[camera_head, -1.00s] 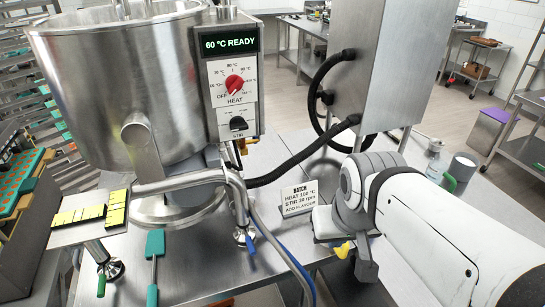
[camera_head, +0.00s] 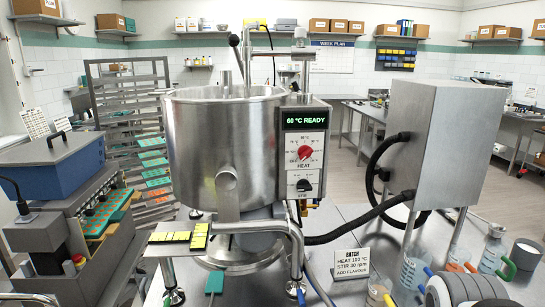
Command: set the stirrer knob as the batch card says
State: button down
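The stirrer knob (camera_head: 304,186) is black and sits above the word STIR on the kettle's control box (camera_head: 324,104). Its pointer setting is too small to read. The red HEAT knob (camera_head: 305,152) is above it, and the display (camera_head: 305,119) reads 60 °C READY. The batch card (camera_head: 350,263) stands on the steel table right of the kettle. It reads STIR 30 rpm and ADD FLAVOUR, with a HEAT line whose figure is hard to read. My grey-and-white arm shows at the lower right; my gripper's fingers are not visible.
The steel kettle (camera_head: 222,140) stands left of the control box. A black hose (camera_head: 350,233) runs to a steel cabinet (camera_head: 424,140). Bottles (camera_head: 413,268) stand at the lower right. A small shelf with yellow moulds (camera_head: 178,243) is in front of the kettle. Table around the card is partly clear.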

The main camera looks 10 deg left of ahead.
aim_at(303, 185)
jog(key=z, duration=0.15)
jog(key=i, duration=0.6)
jog(key=u, duration=1.2)
